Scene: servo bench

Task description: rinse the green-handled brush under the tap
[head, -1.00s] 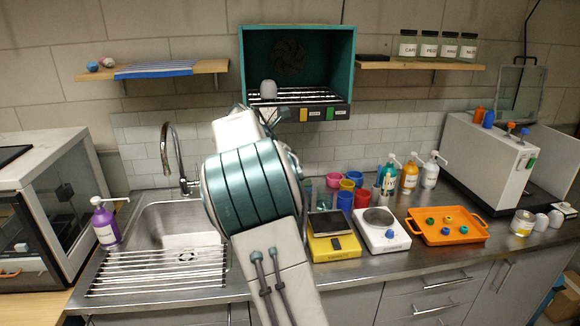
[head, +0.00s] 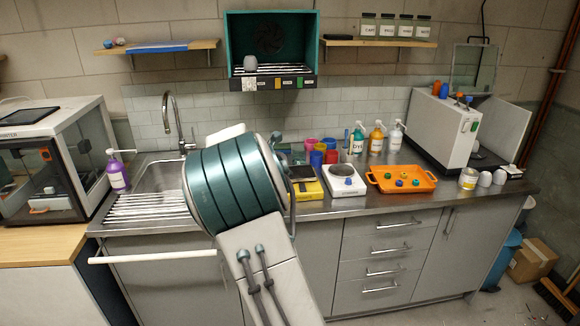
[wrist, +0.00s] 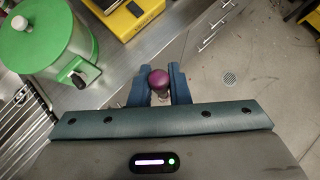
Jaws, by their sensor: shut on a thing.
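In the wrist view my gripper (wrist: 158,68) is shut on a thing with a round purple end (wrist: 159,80). Its lower part is hidden between the fingers, and no green handle shows on it. I cannot make out the green-handled brush in either view. In the head view the curved metal tap (head: 172,115) stands at the back of the sink (head: 163,178), on the left. My arm covers the sink's right side and hides my gripper there. In the wrist view my gripper is in front of the bench edge, over the floor.
In the head view a purple pump bottle (head: 118,175) stands left of the sink, and a white rail (head: 150,257) crosses the bench front. An orange tray (head: 402,180) lies right.

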